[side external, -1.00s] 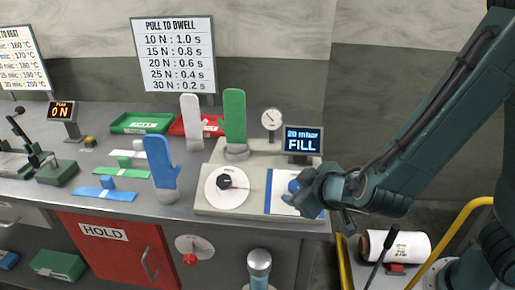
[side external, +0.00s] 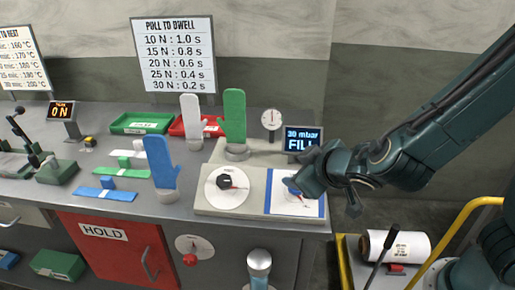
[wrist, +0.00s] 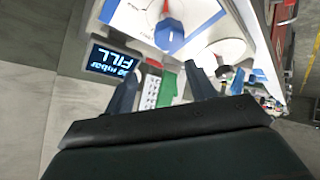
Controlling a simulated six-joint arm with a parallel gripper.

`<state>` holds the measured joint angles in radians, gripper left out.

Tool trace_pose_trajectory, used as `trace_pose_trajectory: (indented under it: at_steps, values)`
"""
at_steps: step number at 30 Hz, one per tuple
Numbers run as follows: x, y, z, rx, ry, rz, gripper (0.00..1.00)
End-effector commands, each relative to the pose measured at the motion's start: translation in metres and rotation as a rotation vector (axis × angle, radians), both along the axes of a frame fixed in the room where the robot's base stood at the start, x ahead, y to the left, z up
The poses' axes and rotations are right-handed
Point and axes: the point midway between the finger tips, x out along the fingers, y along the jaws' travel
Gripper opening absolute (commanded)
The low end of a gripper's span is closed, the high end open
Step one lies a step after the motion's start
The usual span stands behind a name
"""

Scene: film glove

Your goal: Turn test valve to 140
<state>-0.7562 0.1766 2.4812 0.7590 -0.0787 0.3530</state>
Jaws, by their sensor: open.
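A blue knob (side external: 291,187) sits on a white, blue-edged plate (side external: 311,209) at the right of the beige test unit (side external: 247,206). It also shows in the wrist view (wrist: 169,38), just beyond my fingertips. My gripper (side external: 308,184) is beside the knob and partly covers the plate. In the wrist view my gripper (wrist: 162,74) has its two fingers apart with nothing held between them. The display (side external: 303,138) reads 30 mbar and FILL, partly covered by my gripper. A round gauge (side external: 271,119) stands behind the unit. Neither knob carries a readable valve label.
A black knob on a round white dial (side external: 216,197) is left of the plate. A green glove form (side external: 234,115) stands behind it, with blue (side external: 160,165) and white (side external: 191,120) forms nearby. A yellow rail (side external: 455,228) and cart are at the right.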

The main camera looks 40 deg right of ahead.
Motion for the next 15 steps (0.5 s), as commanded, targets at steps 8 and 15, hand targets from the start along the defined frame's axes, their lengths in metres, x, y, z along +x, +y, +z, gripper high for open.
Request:
trace_pose_trajectory:
  at_steps: [8,15]
  values:
    - [0.0,0.0,0.035,0.004,-0.003,0.0,0.55]
    - [0.0,0.0,0.071,0.005,-0.004,-0.001,0.55]
